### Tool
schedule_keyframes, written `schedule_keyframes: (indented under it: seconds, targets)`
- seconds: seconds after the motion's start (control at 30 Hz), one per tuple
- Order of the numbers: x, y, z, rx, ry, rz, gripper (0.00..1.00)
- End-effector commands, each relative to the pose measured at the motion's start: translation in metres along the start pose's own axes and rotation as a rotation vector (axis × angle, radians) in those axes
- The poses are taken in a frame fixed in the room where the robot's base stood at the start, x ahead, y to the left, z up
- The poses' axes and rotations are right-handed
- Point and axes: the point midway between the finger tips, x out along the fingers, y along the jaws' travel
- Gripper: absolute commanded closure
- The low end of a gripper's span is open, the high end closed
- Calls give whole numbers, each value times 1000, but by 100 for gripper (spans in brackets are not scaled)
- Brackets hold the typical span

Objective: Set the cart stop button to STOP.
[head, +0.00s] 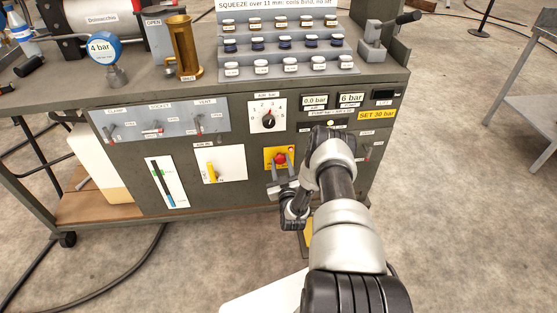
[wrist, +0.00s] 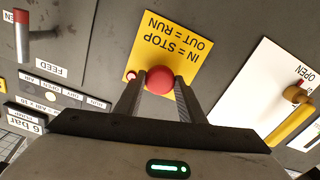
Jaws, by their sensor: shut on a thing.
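The cart stop button is a red mushroom knob (head: 280,158) on a yellow plate (head: 268,152) on the cart's front panel. In the wrist view the red knob (wrist: 160,78) sits in front of the yellow plate (wrist: 178,42), whose upside-down label reads "IN = STOP, OUT = RUN". My gripper (wrist: 159,92) has its two dark fingers on either side of the knob, shut on it. In the head view my gripper (head: 281,172) reaches the knob from below. I cannot tell whether the knob is in or out.
A white panel with a yellow valve handle (head: 211,171) is left of the button. A dial (head: 268,120) is above it. Toggle levers (head: 153,128) line the upper left panel. Small jars (head: 283,44) stand on a stepped rack on top. Open floor lies in front.

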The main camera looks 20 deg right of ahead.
Motion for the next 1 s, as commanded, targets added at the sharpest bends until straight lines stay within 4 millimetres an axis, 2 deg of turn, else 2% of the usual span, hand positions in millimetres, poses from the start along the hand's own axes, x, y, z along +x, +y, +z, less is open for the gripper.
schedule_keyframes:
  seconds: [0.17, 0.2, 0.3, 0.67, 0.87, 1.0]
  targets:
    - [5, 0, -2, 0, 4, 0, 100]
    - [5, 0, -2, 0, 5, 1, 61]
    - [5, 0, -2, 0, 5, 1, 45]
    - [-1, 0, -1, 0, 1, -1, 45]
    - [-31, 0, -3, 1, -2, -2, 45]
    - [-66, 0, -3, 0, -3, -3, 45]
